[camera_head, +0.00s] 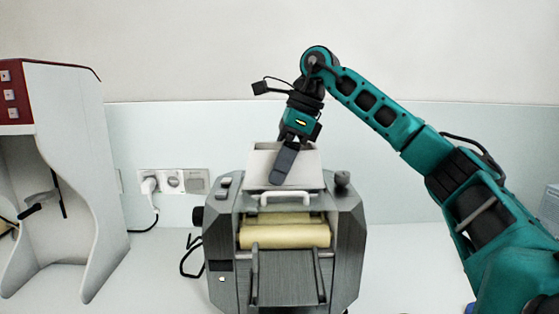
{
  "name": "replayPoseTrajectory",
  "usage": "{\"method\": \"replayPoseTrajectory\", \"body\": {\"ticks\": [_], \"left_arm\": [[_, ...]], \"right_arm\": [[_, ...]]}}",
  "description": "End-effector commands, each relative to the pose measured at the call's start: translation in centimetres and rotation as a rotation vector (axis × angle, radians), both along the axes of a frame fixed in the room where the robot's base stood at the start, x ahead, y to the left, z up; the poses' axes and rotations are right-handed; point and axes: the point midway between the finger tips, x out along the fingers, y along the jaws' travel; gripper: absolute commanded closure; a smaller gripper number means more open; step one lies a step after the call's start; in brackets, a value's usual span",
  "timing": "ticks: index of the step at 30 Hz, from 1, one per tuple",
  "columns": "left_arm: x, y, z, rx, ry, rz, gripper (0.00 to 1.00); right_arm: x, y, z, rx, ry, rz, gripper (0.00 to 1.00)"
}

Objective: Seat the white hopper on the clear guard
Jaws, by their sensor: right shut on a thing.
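The white hopper (262,172) is an open box above the back of the grey mill (345,235). My right gripper (286,165) reaches down from above and is shut on the hopper, with one dark finger in front of its near side. Below the hopper are a pale handle-like bar (286,196) and the cream rollers (285,236). I cannot make out the clear guard clearly, nor whether the hopper touches anything below it. My left gripper is not in view.
A white machine with a red panel (14,95) stands at the left. A wall socket (172,182) with a plug and black cable is behind the mill. Free white counter (400,260) lies right of the mill, below my right arm.

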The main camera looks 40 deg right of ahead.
Motion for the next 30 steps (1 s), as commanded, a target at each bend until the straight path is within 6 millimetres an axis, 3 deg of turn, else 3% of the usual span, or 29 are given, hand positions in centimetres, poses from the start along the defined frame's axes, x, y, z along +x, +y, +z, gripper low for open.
{"method": "replayPoseTrajectory", "body": {"ticks": [30], "left_arm": [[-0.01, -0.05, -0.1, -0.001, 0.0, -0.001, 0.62]], "right_arm": [[-0.01, -0.02, -0.79, 0.0, -0.001, 0.0, 0.41]]}}
